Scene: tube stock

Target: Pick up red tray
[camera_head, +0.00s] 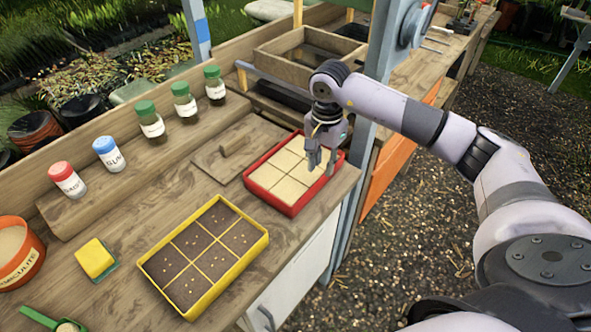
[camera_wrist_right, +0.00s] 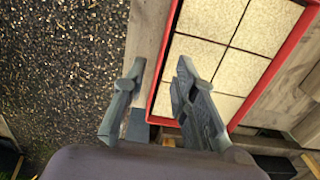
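The red tray (camera_head: 267,200) sits on the wooden bench near its right edge, filled with pale material split into square cells. It also shows in the right wrist view (camera_wrist_right: 276,70). My right gripper (camera_head: 320,163) points down at the tray's right side. In the right wrist view, its two fingers (camera_wrist_right: 160,66) are apart, one on each side of the tray's red side wall. Nothing is gripped, and contact with the wall cannot be told. My left gripper is not in view.
A yellow tray (camera_head: 262,242) of dark soil stands in front. Behind the red tray lies a wooden board with a handle (camera_head: 233,147). Several capped bottles (camera_head: 150,124) line the back. A blue-grey post (camera_head: 376,70) rises close behind my right gripper. Gravel lies beyond the bench edge.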

